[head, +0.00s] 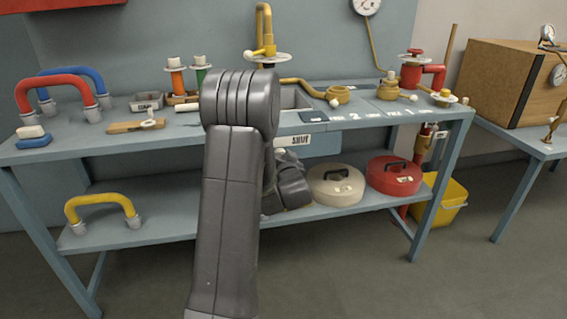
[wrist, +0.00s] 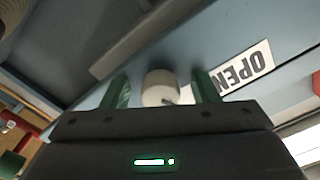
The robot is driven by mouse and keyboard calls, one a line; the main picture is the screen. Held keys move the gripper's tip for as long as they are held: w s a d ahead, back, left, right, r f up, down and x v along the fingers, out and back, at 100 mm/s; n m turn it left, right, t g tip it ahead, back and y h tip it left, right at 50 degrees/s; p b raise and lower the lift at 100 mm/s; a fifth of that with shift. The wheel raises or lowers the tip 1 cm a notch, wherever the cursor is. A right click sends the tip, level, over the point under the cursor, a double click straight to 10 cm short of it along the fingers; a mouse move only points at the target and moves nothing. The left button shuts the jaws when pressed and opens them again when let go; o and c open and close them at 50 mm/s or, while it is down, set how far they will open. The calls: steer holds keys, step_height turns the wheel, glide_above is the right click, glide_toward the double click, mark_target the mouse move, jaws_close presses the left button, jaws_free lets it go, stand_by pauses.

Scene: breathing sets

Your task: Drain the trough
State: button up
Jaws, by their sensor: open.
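The trough (head: 293,97) is a grey basin sunk in the bench top under a brass tap (head: 264,35), partly hidden by my arm. Below it on the bench front is a SHUT label (head: 292,140). In the wrist view a pale round knob (wrist: 160,84) stands between the two green fingers of my gripper (wrist: 163,90), with an OPEN label (wrist: 245,68) to its right. The fingers are apart, one on each side of the knob; I cannot tell whether they touch it. My arm hides the gripper and knob in the head view.
The lower shelf holds a cream lidded pot (head: 336,186), a red lidded pot (head: 394,176) and a yellow handle-shaped pipe (head: 101,207). A yellow bucket (head: 440,203) stands on the floor at the right. Brass fittings (head: 339,94) crowd the bench top. The floor in front is clear.

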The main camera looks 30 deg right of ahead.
steer(key=p+v, duration=0.1)
steer(key=v, duration=1.2)
steer(key=shift+w, duration=0.1)
steer(key=b+x, duration=0.1)
steer(key=x, duration=1.2)
steer(key=shift+w+d, duration=0.15)
steer(key=shift+w, duration=0.15)
steer(key=shift+s, duration=0.1)
